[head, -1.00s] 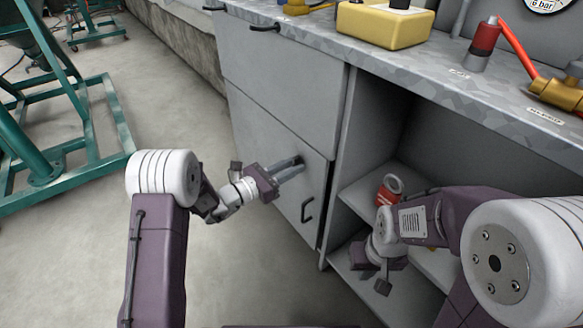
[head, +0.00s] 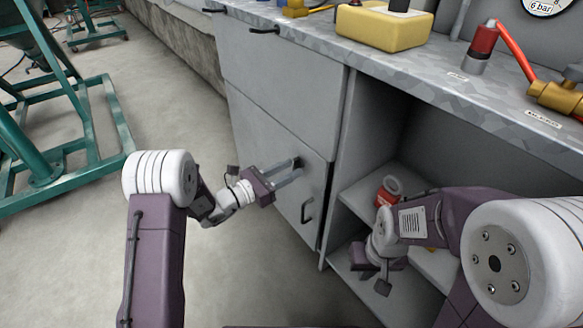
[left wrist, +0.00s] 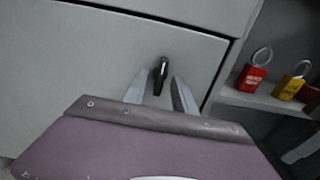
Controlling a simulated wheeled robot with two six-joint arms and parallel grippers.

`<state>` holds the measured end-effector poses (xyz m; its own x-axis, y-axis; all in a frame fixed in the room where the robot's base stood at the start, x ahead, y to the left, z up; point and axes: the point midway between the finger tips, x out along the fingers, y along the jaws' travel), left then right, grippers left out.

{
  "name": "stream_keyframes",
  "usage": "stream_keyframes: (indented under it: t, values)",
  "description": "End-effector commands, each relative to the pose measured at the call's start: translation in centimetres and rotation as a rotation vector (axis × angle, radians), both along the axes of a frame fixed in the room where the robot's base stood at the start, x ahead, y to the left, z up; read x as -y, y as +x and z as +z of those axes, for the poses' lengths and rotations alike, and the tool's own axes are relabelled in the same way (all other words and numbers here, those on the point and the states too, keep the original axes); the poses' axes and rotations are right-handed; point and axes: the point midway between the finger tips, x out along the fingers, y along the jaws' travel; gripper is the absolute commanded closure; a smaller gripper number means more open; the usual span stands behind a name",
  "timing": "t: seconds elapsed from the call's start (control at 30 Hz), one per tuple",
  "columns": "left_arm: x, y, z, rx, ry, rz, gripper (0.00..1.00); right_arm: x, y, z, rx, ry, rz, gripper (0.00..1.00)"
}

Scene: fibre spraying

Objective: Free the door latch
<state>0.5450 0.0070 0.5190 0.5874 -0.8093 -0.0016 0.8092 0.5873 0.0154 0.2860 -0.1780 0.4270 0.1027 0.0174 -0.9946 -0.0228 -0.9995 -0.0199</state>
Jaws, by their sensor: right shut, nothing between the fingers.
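The door latch (head: 299,162) is a small black piece on the grey lower cabinet door (head: 262,150), near its top right. In the left wrist view the latch (left wrist: 161,72) stands roughly upright between my finger tips. My left gripper (head: 295,169) is open, its fingers apart on either side of the latch; I cannot tell whether either touches it. The fingers also show in the left wrist view (left wrist: 160,82). The door looks closed, with a black handle (head: 307,210) below the latch. My right gripper (head: 372,268) is shut in front of the open shelves, its fingertips mostly hidden.
A red padlock (head: 385,196) sits on the shelf right of the door; the left wrist view shows it (left wrist: 252,77) beside a yellow padlock (left wrist: 289,88). The worktop (head: 400,75) carries a yellow box (head: 385,28) and a red-hosed fitting.

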Motion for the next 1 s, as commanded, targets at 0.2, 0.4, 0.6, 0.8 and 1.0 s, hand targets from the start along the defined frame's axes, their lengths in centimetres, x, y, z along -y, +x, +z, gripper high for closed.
stream_keyframes:
  t: [0.2,0.4,0.6,0.8,1.0]
  values:
    - [-4.1,-2.8,0.7,-0.006,-0.001,0.006,0.67,0.0,0.0,3.3,0.0,0.0,0.0,1.0]
    - [-6.2,-4.5,0.3,-0.002,0.0,0.002,0.67,0.0,0.0,4.3,0.0,0.0,0.0,1.0]
    - [-6.4,-4.8,0.0,-0.001,0.0,-0.001,0.67,0.0,0.0,4.2,0.0,0.0,0.0,1.0]
    - [-6.4,-4.8,0.1,-0.001,0.001,-0.001,0.67,0.0,0.0,4.2,0.0,0.0,0.0,1.0]
    - [-6.4,-4.7,0.1,-0.001,0.001,0.0,0.67,0.0,0.0,4.2,0.0,0.0,0.0,1.0]
